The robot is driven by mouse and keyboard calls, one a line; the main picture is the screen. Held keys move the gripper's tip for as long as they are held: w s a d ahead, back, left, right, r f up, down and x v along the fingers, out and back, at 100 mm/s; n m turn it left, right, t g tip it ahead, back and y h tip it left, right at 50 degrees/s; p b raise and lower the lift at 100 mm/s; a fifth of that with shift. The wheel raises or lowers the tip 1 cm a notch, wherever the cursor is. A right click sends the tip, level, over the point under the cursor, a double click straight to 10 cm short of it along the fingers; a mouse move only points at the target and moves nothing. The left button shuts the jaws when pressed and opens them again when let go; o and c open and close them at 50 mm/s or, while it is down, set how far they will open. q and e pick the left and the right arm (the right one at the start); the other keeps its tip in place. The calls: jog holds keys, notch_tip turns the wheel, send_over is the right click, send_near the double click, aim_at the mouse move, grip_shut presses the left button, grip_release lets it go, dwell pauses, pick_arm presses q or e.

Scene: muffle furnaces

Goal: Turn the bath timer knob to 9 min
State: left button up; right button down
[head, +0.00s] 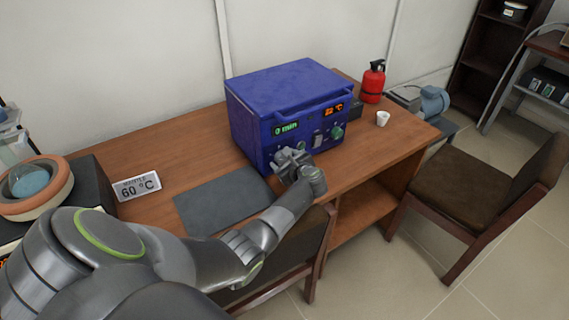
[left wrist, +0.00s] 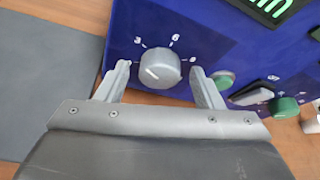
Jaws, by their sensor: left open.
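The blue bath (head: 290,100) stands on the wooden desk. Its left display (head: 286,128) shows a green "min" reading, with a digit that looks like 0. In the left wrist view, the grey timer knob (left wrist: 160,68) has a dial with 3, 6 and what looks like 9 around it. A pale mark on the knob points to the lower left. My left gripper (left wrist: 160,75) is open, with one finger on each side of the knob and small gaps visible. In the head view the left gripper (head: 292,158) hides the timer knob. My right gripper is not in view.
A green knob (left wrist: 286,107) and a switch (left wrist: 250,94) sit right of the timer knob. A grey mat (head: 222,200) lies in front of the bath, and a "60 °C" sign (head: 138,186) stands left. A white cup (head: 382,119) and red extinguisher (head: 373,82) are right.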

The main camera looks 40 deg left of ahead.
pick_arm(q)
jog(key=c, duration=1)
jog(key=m+g+b, duration=0.1)
jog(key=m+g, duration=0.1)
jog(key=shift+w+f+m+b, duration=0.15)
jog(key=shift+m+b, duration=0.15)
jog(key=shift+b, duration=0.1)
jog(key=shift+w+m+g+y+b, duration=0.1)
jog(key=shift+m+g+y+b, duration=0.45)
jog(key=shift+m+b, duration=0.5)
jog(key=o, duration=1)
